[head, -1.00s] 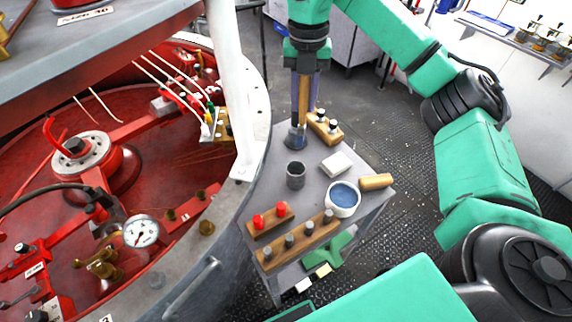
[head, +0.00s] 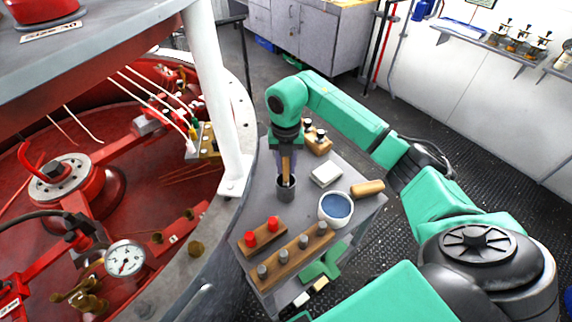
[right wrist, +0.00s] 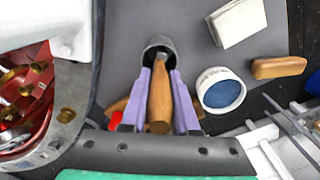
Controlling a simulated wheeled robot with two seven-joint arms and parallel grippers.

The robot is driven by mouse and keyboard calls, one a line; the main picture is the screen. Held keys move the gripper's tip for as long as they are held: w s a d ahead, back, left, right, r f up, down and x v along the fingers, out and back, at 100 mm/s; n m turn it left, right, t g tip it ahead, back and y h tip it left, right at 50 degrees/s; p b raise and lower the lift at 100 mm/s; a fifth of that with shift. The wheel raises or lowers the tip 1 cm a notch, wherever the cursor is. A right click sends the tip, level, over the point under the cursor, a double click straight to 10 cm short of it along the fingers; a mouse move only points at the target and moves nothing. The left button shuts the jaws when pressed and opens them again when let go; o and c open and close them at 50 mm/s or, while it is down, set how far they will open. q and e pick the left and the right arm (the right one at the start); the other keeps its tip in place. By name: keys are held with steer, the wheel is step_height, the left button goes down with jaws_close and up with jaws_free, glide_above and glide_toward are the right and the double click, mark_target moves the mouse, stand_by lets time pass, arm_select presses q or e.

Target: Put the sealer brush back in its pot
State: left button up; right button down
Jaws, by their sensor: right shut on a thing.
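My right gripper (head: 287,150) points down at the grey bench and is shut on the wooden handle of the sealer brush (head: 286,165). In the right wrist view, the brush handle (right wrist: 160,98) lies between the two purple fingers (right wrist: 165,105). The pot (head: 286,193) is a dark grey cylinder standing upright on the bench, straight below the gripper. It also shows in the right wrist view (right wrist: 158,43). The brush's metal lower end reaches into the pot's mouth, and its bristles are hidden. I cannot tell whether the brush touches the bottom. My left gripper is not in view.
Wooden racks with red knobs (head: 262,238) and grey knobs (head: 296,254) lie in front. A white post (head: 213,95) rises at left.

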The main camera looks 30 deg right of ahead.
steer(key=shift+f, duration=0.4)
steer(key=shift+w+f, duration=0.15)
steer(key=shift+f, duration=0.05)
steer(key=c, duration=0.8)
jaws_free()
steer(key=shift+o, duration=0.7)
steer(key=shift+r, duration=0.1)
step_height(320, 180, up, 7)
steer(key=b, duration=0.2)
steer(key=shift+r+b, duration=0.1)
steer(key=shift+b, duration=0.25)
step_height(320, 180, up, 5)
steer(key=shift+r+p, duration=0.1)
steer(key=shift+p, duration=0.5)
